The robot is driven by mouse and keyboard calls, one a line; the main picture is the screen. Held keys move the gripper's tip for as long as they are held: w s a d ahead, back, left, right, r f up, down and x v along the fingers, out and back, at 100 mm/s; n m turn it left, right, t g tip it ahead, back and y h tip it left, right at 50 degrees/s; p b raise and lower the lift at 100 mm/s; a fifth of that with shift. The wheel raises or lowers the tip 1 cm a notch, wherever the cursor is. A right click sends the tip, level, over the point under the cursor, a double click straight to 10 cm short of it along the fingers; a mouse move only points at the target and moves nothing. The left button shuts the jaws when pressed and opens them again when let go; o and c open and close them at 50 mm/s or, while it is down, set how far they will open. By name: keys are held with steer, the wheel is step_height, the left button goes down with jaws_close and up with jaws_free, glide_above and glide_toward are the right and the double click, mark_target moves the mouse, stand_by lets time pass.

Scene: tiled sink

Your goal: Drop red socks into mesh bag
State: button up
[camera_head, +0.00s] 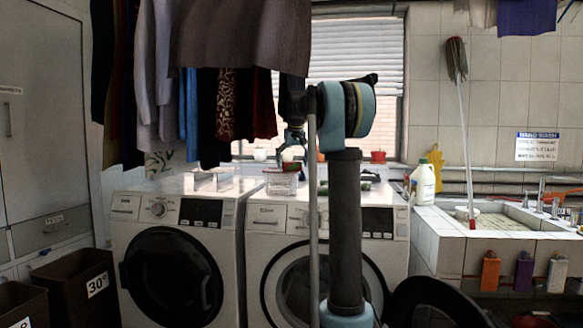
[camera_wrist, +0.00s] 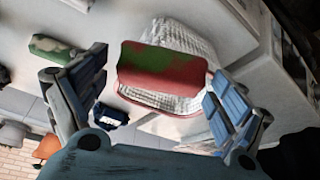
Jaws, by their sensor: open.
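A rolled red bundle with a green patch, which looks like the red socks (camera_wrist: 160,65), is between my gripper's fingers in the wrist view, with small gaps at both sides. Behind and around it is a white mesh container (camera_wrist: 189,37), which looks like the mesh bag, with a red edge along its near side. I cannot tell whether the socks rest on it or are above it. My gripper (camera_wrist: 158,92) is open. In the head view, my gripper (camera_head: 291,146) is just above the red socks (camera_head: 290,166) and the mesh bag (camera_head: 281,185) on the right washing machine.
The right washing machine (camera_head: 264,224) stands beside the left one (camera_head: 128,237), which carries clear containers (camera_head: 212,180). A green bundle (camera_wrist: 62,49) lies beside the mesh bag. Clothes (camera_head: 235,45) hang overhead at the left. A white bottle (camera_head: 423,183) stands near the tiled sink.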

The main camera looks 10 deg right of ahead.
steer(key=v, duration=0.7)
steer(key=shift+r, duration=0.3)
steer(key=shift+s, duration=0.15)
steer(key=s+f+g, duration=0.1)
steer(key=s+f, duration=0.8)
steer(key=s, duration=0.4)
steer(key=s+f, duration=0.9)
steer(key=s, duration=0.4)
steer(key=s+d+f+g, duration=0.1)
steer(key=s+f, duration=2.2)
steer(key=f, duration=0.4)
steer(key=shift+s+m, duration=0.35)
steer(key=shift+m, duration=0.05)
steer(key=shift+d+f, duration=0.1)
steer(key=shift+w+f, duration=0.15)
steer(key=shift+w, duration=0.3)
